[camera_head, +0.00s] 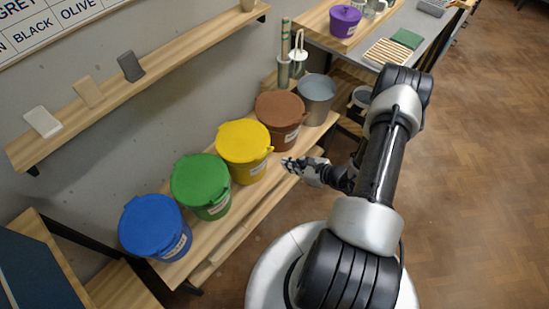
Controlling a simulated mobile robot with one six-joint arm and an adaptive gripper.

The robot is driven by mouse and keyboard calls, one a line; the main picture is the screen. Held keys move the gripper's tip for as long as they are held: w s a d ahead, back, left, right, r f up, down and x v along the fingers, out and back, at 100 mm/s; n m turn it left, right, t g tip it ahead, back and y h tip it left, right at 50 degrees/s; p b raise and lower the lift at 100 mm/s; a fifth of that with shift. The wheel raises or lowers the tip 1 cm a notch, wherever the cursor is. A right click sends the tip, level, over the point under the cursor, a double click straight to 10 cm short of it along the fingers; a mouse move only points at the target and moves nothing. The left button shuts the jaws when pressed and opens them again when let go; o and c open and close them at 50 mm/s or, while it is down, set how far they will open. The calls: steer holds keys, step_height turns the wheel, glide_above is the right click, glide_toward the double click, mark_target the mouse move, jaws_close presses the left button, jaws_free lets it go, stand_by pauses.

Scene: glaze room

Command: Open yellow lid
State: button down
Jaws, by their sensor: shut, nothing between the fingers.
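The yellow lid (244,140) sits closed on the yellow bucket (248,172), which stands upright on the wooden bench between the green and brown buckets. A small tab on the lid's rim points to the right, toward my arm. My gripper (288,163) is shut and empty, just right of the yellow bucket, with a small gap seeming to lie between them. Whether the fingertips touch anything cannot be told from this view. The inside of the yellow bucket is hidden by the lid.
A green bucket (202,186), a blue bucket (155,228) and a brown bucket (281,120) stand lidded on the bench, with an open grey bucket (317,98) at its far end. A wall shelf (110,98) runs above. The floor (470,180) at the right is clear.

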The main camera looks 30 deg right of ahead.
steer(key=w+a+f+m+h+b, duration=0.1)
steer(key=w+a+f+m+b, duration=0.15)
steer(key=w+f, duration=0.5)
steer(key=shift+s+d+r+n+b, duration=0.1)
steer(key=shift+s+r+n+b, duration=0.1)
steer(key=shift+r, duration=0.4)
steer(key=shift+s+d+r+n+b, duration=0.1)
steer(key=shift+s+r+b, duration=0.1)
steer(key=shift+r, duration=0.35)
steer(key=shift+r, duration=0.1)
